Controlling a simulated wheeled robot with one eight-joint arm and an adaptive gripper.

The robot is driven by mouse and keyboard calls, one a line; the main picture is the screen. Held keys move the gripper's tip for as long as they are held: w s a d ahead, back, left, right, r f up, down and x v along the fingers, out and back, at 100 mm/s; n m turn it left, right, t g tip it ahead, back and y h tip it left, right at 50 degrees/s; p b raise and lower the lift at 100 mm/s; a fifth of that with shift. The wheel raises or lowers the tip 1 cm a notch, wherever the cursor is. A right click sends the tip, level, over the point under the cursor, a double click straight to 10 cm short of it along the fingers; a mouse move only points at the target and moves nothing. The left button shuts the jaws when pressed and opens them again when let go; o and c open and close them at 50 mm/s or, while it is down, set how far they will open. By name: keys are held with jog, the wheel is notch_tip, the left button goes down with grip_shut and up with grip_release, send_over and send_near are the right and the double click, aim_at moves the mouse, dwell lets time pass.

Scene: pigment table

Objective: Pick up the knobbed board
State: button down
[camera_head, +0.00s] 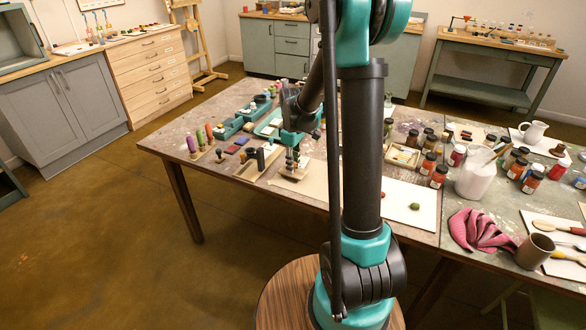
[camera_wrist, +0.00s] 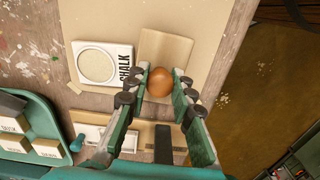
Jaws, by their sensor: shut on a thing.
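The knobbed board is a flat pale wooden board (camera_wrist: 168,48) with a round brown knob (camera_wrist: 160,83), in the wrist view's upper middle. My gripper (camera_wrist: 160,75) has one finger on each side of the knob and is shut on it. In the head view my gripper (camera_head: 291,143) points down at the front left part of the table, with the board (camera_head: 294,173) just below it. The fingers partly hide the knob there. I cannot tell whether the board rests on the surface or is slightly raised.
A white box marked CHALK (camera_wrist: 97,66) lies close left of the board. A teal tray (camera_wrist: 44,118) with labelled blocks is at the lower left. Paint jars (camera_head: 438,176) and a red cloth (camera_head: 480,231) are to the right. Floor lies past the table edge.

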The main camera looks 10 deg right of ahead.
notch_tip(320, 180, up, 18)
jog(key=shift+r, duration=0.25)
